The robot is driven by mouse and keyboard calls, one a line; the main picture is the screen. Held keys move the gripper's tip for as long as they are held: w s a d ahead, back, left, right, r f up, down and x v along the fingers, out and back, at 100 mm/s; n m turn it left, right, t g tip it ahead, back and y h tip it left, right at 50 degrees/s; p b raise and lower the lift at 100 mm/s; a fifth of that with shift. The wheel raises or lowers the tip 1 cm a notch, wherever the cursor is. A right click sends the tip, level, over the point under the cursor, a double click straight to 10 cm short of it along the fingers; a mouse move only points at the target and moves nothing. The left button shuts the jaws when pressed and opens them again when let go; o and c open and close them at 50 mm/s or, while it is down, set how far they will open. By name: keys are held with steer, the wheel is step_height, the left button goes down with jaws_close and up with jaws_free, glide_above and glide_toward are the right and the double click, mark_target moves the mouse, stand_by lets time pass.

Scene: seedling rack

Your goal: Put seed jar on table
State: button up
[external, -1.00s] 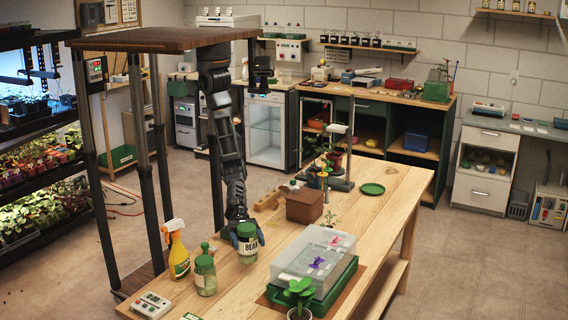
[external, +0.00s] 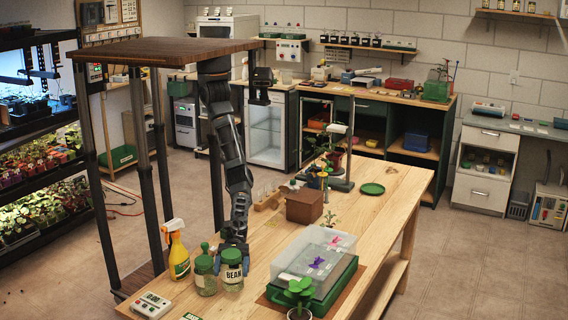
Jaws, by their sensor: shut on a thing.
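The seed jar (external: 232,275), clear with a green lid and a "BEAN" label, is upright at the near left part of the wooden table (external: 388,210). My gripper (external: 233,262) reaches down from above and is shut on it around its upper part. The jar's base is at or just above the tabletop; I cannot tell if it touches. A second green-lidded jar (external: 205,277) stands close by on its left, and I cannot tell if they touch.
A yellow spray bottle (external: 178,254) and a white timer (external: 151,304) stand left of the jars. A clear-lidded green propagator (external: 315,262) and a potted plant (external: 299,297) are to the right. A brown box (external: 304,206) is behind. Bare wood lies between the jar and the propagator.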

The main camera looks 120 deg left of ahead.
mark_target(233, 286)
steer(key=shift+f+b, duration=2.15)
steer(key=shift+f, duration=0.85)
steer(key=shift+f, duration=0.2)
steer(key=o, duration=1.2)
steer(key=shift+c, duration=0.2)
steer(key=shift+r, duration=0.1)
steer(key=shift+a+r, duration=0.15)
steer(key=p+v, duration=0.7)
steer(key=v, duration=0.3)
steer(key=shift+s+a, duration=0.5)
steer(key=shift+a, duration=0.2)
